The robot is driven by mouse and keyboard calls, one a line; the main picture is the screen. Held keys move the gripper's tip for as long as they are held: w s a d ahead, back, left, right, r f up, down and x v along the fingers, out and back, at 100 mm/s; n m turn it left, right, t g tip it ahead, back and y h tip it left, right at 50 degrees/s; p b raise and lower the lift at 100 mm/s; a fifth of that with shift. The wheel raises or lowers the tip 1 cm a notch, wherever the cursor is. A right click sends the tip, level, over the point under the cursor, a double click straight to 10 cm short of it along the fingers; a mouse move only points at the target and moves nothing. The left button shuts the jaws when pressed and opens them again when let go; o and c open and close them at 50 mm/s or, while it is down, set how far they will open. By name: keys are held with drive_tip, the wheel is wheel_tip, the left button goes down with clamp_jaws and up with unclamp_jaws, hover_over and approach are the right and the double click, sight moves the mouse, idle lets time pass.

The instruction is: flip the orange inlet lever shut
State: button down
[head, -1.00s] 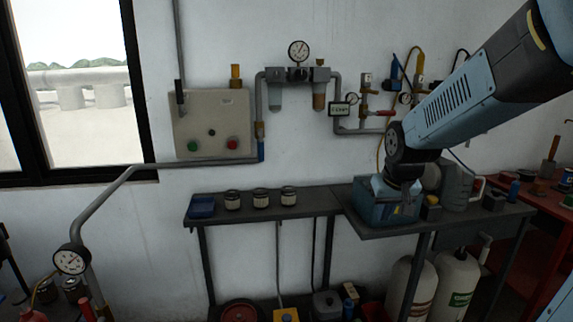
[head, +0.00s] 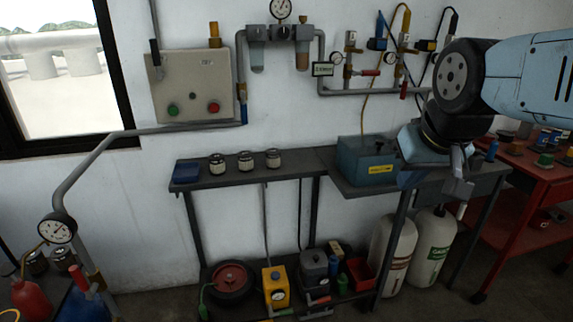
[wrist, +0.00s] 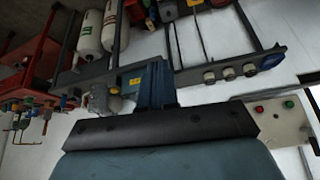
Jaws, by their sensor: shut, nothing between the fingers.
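An orange-yellow upright handle (head: 214,34) stands at the top edge of the grey wall panel in the head view. I cannot tell for sure whether it is the inlet lever. A blue handle (head: 243,103) hangs on the pipe right of the panel. Red levers, one of them (head: 368,72), sit on the pipework at the upper right. My gripper (head: 460,188) is shut and empty, pointing down in front of the bench's right part, far from the orange handle. Its fingers are small and partly blend into the bench.
A blue box (head: 366,165) stands on the bench just left of my gripper. Several jars, one of them (head: 246,162), stand on the left part. A red workbench (head: 520,190) is at the right. Gas cylinders (head: 430,248) stand below the bench. The wrist view shows the panel (wrist: 275,120) at its right.

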drive_tip(key=n+g, duration=0.2)
drive_tip(key=g, duration=0.1)
hover_over(323, 299)
drive_tip(key=a, duration=0.3)
drive_tip(key=s+f+x, duration=0.1)
drive_tip(key=s+x, duration=0.4)
drive_tip(key=x, duration=1.5)
drive_tip(key=s+f+x, duration=0.1)
drive_tip(key=s+x, duration=0.3)
drive_tip(key=x, duration=1.6)
drive_tip(key=s+f+x, duration=0.1)
drive_tip(key=s+x, duration=0.4)
drive_tip(key=x, duration=1.6)
drive_tip(key=shift+h, duration=0.5)
drive_tip(key=s+x, duration=0.2)
drive_tip(key=x, duration=0.6)
drive_tip(key=s+f+x, duration=0.1)
drive_tip(key=s+x, duration=0.1)
drive_tip(key=x, duration=0.7)
drive_tip(key=s+x, duration=0.2)
drive_tip(key=x, duration=0.6)
drive_tip(key=shift+d+f, duration=0.2)
drive_tip(key=shift+f, duration=0.25)
